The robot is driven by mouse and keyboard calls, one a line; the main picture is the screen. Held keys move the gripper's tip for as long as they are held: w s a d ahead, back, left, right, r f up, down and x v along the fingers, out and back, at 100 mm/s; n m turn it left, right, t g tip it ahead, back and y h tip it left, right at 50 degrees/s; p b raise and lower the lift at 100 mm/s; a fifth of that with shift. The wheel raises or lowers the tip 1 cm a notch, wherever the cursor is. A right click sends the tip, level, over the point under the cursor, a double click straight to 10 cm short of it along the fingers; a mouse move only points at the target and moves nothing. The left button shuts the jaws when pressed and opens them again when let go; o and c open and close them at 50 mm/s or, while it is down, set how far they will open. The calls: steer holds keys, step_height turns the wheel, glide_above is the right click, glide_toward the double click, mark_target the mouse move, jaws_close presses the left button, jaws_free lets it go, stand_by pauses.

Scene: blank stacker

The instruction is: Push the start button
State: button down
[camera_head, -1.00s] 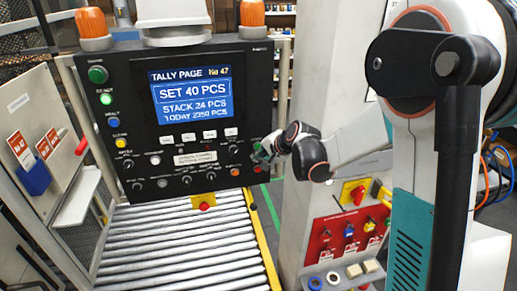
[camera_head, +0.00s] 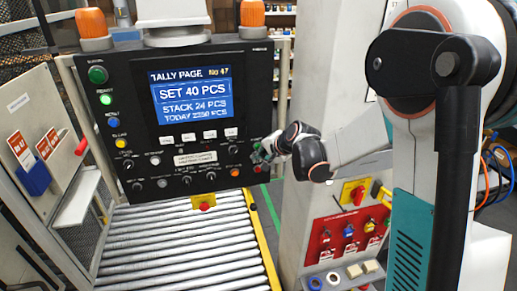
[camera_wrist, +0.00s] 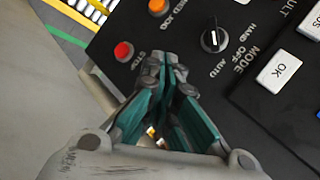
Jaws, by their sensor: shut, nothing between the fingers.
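My gripper (camera_head: 262,155) is shut and empty, with its tips at the lower right of the black control panel (camera_head: 138,88). In the wrist view its teal fingers and dark fingertips (camera_wrist: 165,72) meet in front of the panel, close to its face. A red STOP button (camera_wrist: 123,52) shows left of the fingertips in the wrist view. No start button can be made out for certain; the panel behind the fingers is hidden. I cannot tell whether the tips touch the panel.
The lit screen (camera_head: 190,95) is higher on the panel. A roller conveyor (camera_head: 180,245) runs below. A pale column (camera_head: 330,215) stands right of the panel.

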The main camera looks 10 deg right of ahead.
steer(key=shift+w, duration=0.2)
steer(key=shift+w, duration=0.25)
